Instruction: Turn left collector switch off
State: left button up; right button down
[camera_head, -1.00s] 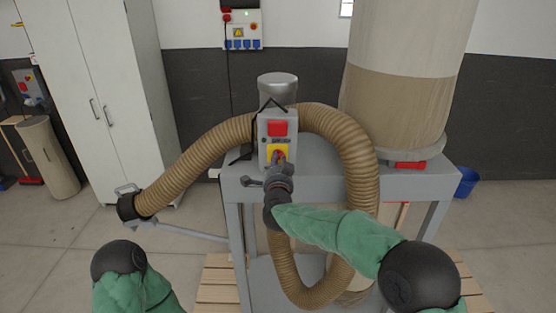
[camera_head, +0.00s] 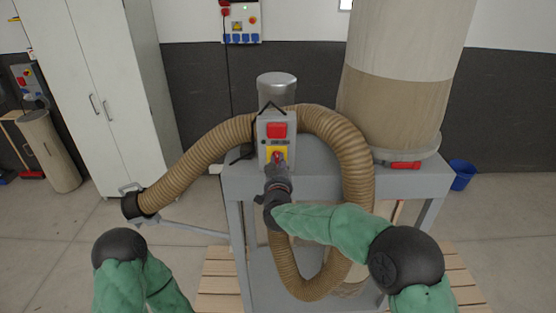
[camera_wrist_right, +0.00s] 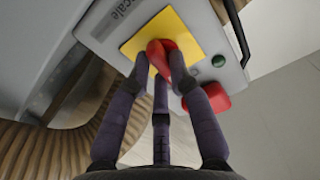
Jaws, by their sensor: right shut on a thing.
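The collector switch box (camera_head: 264,150) is a grey panel on the machine, with a yellow plate (camera_head: 269,152) low on its front. A red rotary knob (camera_wrist_right: 171,60) sits on that yellow plate, as the right wrist view shows. My right gripper (camera_head: 278,165) is at the plate, its dark fingers shut on the knob from both sides. The fingers hide part of the knob, and its exact setting is hard to read. My left arm shows at the lower left, but its gripper is out of the picture.
A red block (camera_head: 277,130) sits above the yellow plate, and a green button (camera_wrist_right: 219,61) is beside it. A ribbed brown hose (camera_head: 205,150) loops around the box. The large filter bag (camera_head: 400,90) stands at right, the white cabinet (camera_head: 90,90) at left.

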jog(key=shift+n, duration=0.7)
jog(key=shift+f+p, duration=0.1)
jog(key=shift+p, duration=0.2)
jog(key=c, duration=1.1)
grip_release()
jog(key=shift+s, duration=0.1)
jog(key=s, duration=1.2)
jog(key=shift+w, duration=0.1)
